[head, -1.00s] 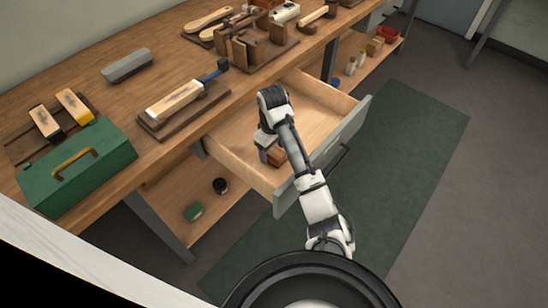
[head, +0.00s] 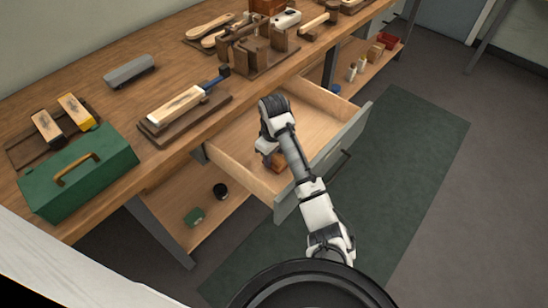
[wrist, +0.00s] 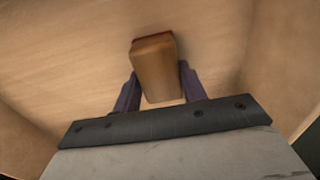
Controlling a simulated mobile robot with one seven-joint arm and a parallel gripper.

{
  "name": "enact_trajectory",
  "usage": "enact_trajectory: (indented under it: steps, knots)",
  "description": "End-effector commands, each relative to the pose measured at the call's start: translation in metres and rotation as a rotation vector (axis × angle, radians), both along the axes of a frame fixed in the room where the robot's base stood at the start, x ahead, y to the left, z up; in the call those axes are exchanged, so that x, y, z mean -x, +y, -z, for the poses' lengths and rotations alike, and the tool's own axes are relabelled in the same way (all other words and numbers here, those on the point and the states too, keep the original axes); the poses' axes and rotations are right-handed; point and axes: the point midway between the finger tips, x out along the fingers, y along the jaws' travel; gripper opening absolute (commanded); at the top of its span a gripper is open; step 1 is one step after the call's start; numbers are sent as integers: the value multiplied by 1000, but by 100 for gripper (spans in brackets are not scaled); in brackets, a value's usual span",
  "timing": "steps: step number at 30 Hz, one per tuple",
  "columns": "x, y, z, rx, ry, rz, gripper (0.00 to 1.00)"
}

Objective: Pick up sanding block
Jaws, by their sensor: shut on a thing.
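The sanding block (wrist: 157,68) is a brown wooden block with a reddish edge at its far end. In the wrist view it sits between the two purple-grey fingers of my gripper (wrist: 160,88), which are shut on it. In the head view the block (head: 278,162) shows partly inside the open drawer (head: 225,140). My gripper (head: 268,157) reaches down into the drawer there, and my arm hides part of the block. I cannot tell whether the block touches the drawer floor.
The drawer's wooden walls and grey front (head: 335,150) surround my gripper. The workbench (head: 110,95) above holds a green toolbox (head: 80,172), a grey block (head: 130,71) and several brushes and wooden tools. The rest of the drawer looks empty.

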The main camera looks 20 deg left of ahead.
Motion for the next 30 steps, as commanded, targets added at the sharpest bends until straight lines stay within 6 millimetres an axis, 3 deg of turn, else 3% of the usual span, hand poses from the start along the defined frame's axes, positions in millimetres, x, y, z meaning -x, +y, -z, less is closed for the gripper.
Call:
enact_trajectory:
  steps: [8, 21, 30]
  knots:
    - [-1, 0, -30, -1, -4, 0, 18]
    - [-2, -1, -153, 5, -7, 0, 18]
    - [-1, 0, -193, 1, -3, -1, 18]
